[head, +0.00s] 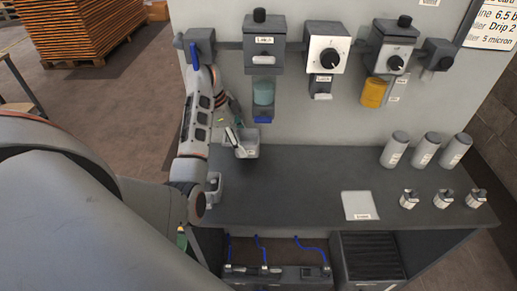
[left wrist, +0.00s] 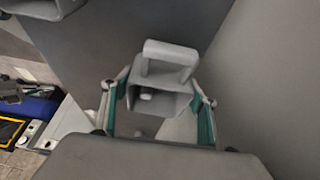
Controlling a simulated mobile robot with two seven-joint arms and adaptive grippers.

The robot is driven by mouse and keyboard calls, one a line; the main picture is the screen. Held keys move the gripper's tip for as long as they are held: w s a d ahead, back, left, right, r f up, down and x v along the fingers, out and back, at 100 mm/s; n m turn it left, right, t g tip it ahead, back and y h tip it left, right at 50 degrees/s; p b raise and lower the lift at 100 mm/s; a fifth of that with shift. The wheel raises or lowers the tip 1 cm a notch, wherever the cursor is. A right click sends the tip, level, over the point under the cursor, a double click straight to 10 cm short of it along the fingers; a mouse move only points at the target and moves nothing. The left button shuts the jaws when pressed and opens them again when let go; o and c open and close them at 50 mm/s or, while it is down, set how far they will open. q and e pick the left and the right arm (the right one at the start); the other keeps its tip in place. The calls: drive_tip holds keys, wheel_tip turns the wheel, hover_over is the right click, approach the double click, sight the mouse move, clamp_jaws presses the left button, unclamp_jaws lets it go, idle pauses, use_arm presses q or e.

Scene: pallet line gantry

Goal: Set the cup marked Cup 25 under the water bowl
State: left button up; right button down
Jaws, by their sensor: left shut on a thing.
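My left gripper (head: 236,133) reaches over the left part of the bench, below the teal bowl unit. It is shut on a grey square-sided cup with a handle (head: 246,150). The held cup (left wrist: 163,85) also shows between the green-lined fingers in the left wrist view; no marking on it is readable. A second grey cup (head: 213,188) stands at the bench's left edge, partly behind my arm. A teal bowl (head: 264,92) with a blue piece below hangs on the panel, above and slightly right of the held cup. An amber bowl (head: 373,93) hangs farther right.
The dark bench (head: 300,180) is clear in the middle. A pale labelled plate (head: 358,205) lies at its front. Several grey cylinders (head: 425,150) and small metal fittings (head: 443,198) stand at the right. The upright panel (head: 330,115) bounds the back.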

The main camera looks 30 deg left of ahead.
sight(258, 149)
use_arm(q)
drive_tip(key=w+d, duration=0.2)
drive_tip(key=d, duration=0.1)
drive_tip(key=shift+w+d, duration=0.1)
drive_tip(key=shift+d, duration=0.2)
drive_tip(key=x, duration=0.3)
drive_tip(key=shift+f+b, duration=0.25)
drive_tip(key=shift+b, duration=0.1)
drive_tip(key=shift+f, duration=0.35)
drive_tip(key=o, duration=0.8)
use_arm(e)
drive_tip(key=shift+w+a+r, duration=0.35)
drive_tip(key=shift+w+a, duration=0.05)
drive_tip(key=shift+a, duration=0.15)
